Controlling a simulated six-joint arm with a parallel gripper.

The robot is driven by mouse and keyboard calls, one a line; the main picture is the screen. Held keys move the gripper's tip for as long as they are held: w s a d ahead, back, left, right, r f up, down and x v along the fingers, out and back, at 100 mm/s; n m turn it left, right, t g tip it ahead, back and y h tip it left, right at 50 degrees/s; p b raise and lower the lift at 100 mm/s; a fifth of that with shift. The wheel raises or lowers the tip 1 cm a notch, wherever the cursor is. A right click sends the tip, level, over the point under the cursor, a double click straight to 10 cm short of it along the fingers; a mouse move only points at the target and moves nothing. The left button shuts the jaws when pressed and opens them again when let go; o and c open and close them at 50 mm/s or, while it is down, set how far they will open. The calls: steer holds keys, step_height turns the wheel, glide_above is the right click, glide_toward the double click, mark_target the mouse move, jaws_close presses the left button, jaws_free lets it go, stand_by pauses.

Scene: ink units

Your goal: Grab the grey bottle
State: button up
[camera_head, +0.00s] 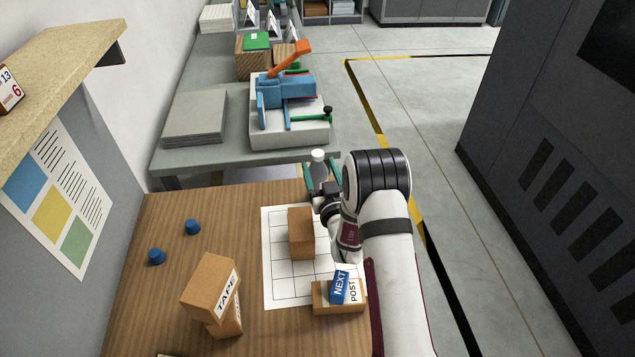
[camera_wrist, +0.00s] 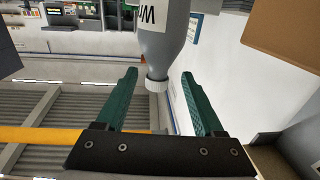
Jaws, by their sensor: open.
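The grey bottle (camera_head: 320,171) with a white cap shows near the far right edge of the wooden table (camera_head: 245,200). In the wrist view the bottle (camera_wrist: 165,42) appears upside down, with part of a white label. My gripper (camera_head: 321,181) is open. In the wrist view its two green fingers (camera_wrist: 158,76) lie to the left and right of the bottle's white cap and neck, with a gap on each side. The bottle's lower part is hidden by my gripper in the head view and cut off in the wrist view.
A brown box (camera_head: 301,233) stands on the white grid sheet (camera_head: 280,285), near my arm. An open box with a blue NEXT box (camera_head: 339,287) is close by. Stacked TAPE boxes (camera_head: 210,287) and two blue knobs (camera_head: 192,227) are left. A grey bench (camera_head: 185,160) lies beyond.

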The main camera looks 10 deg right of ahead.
mark_target(315, 152)
steer(key=w, duration=0.6)
steer(key=shift+w+a, duration=0.15)
steer(key=shift+w, duration=0.1)
jaws_close()
stand_by(1.0)
